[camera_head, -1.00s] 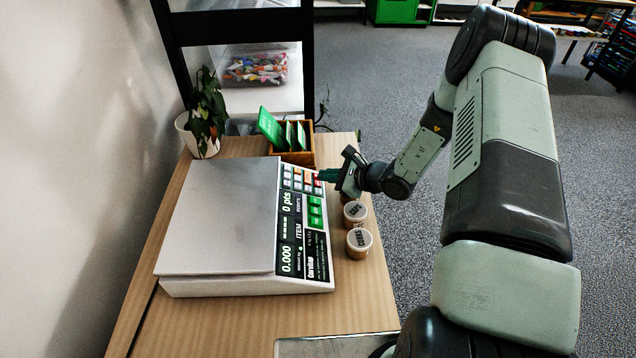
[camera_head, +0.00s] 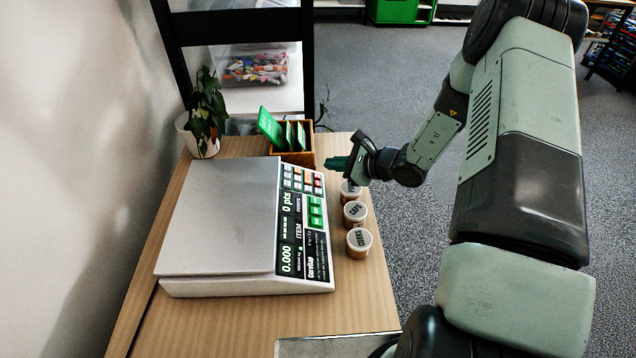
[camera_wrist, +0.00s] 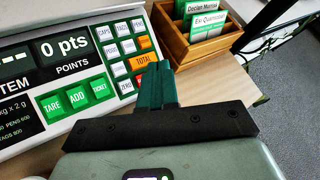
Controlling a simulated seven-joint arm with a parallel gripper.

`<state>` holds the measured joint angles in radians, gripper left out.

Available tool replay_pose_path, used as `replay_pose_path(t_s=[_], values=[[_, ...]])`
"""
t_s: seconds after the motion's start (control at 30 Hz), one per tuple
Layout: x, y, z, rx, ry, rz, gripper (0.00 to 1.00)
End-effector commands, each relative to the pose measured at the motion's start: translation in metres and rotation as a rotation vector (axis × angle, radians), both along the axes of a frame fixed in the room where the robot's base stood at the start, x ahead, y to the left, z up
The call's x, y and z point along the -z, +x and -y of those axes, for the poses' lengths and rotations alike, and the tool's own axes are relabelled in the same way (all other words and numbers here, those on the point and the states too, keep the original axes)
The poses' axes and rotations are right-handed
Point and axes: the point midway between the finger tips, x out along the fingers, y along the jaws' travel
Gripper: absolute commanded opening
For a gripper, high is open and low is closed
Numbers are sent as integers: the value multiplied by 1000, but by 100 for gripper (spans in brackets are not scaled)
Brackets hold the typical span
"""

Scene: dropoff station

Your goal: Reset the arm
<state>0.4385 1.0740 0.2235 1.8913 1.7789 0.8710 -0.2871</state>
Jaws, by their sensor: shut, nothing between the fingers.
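My gripper (camera_head: 338,163) is shut and empty, with its green fingers pressed together. In the head view it is above the table's right edge, just right of the scale's keypad and over the farthest of the small lidded jars. In the wrist view its fingers (camera_wrist: 156,85) point toward the scale's coloured keys and the wooden card box. From these views I cannot tell its exact height; no contact with the keys shows.
The scale (camera_head: 222,215) fills much of the wooden table (camera_head: 330,315). Three jars, the nearest (camera_head: 359,243) in front, line its right side. A card box (camera_head: 291,150) and potted plant (camera_head: 201,130) stand behind. Open floor (camera_head: 390,80) lies right of the table.

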Motion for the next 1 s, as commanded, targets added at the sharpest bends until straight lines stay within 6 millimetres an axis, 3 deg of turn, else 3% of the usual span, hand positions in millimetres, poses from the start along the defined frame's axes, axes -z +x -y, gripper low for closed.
replay_pose_path(t_s=[0.27, 0.37, 0.47, 0.57, 0.8, 1.0], values=[[-1, 0, 0, -2, -1, 1, 0], [-12, -1, -4, -35, -16, 18, 0], [-42, -8, -15, -127, -63, 62, 0], [-87, -25, -30, -276, -145, 126, 0], [-182, -95, -57, -655, -405, 273, 0], [-240, -164, -58, -917, -662, 375, 0]])
